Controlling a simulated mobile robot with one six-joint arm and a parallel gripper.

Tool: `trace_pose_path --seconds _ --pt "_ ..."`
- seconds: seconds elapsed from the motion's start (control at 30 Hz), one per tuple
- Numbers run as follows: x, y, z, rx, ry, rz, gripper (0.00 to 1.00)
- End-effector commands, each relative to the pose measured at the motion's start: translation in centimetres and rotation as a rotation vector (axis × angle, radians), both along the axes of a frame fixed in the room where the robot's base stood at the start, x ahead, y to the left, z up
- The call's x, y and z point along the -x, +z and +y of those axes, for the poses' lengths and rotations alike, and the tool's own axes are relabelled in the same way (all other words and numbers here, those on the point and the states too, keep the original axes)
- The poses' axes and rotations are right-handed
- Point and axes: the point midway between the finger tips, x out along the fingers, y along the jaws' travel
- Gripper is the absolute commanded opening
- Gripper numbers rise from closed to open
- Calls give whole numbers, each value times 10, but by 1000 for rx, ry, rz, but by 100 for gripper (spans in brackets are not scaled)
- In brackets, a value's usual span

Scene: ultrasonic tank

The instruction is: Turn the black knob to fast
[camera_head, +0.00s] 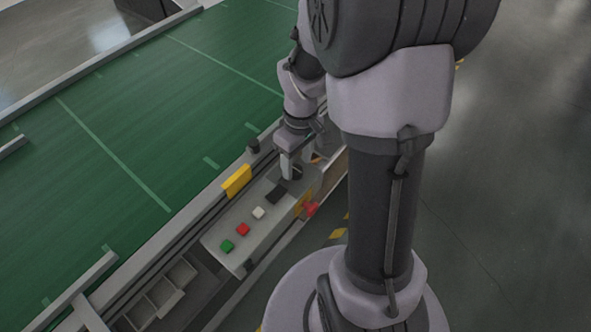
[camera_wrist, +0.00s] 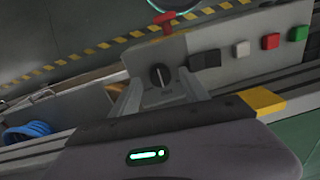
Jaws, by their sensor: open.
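The black knob (camera_wrist: 160,75) sits on the grey control box (camera_wrist: 222,62) and shows in the wrist view. It is round, with a pale pointer mark standing close to upright. No readable speed label shows beside it. My gripper (camera_wrist: 160,82) is open, with one finger on each side of the knob in the picture. I cannot tell whether the fingers touch it. In the head view, my gripper (camera_head: 289,165) is over the far end of the control box (camera_head: 238,213), and the knob is not clearly visible there.
A black rocker switch (camera_wrist: 205,59), a white button (camera_wrist: 242,48), a red button (camera_wrist: 271,41) and a green button (camera_wrist: 298,33) line the box. A red mushroom button (camera_wrist: 164,21) stands at its side. A green conveyor belt (camera_head: 130,130) runs alongside. Small trays (camera_head: 160,295) lie near.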

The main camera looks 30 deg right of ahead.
Motion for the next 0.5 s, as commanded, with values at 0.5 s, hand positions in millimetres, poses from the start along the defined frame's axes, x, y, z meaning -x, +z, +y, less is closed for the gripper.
trace_pose_path --seconds 0.5 --pt "0 -18 1 1 1 0 38"
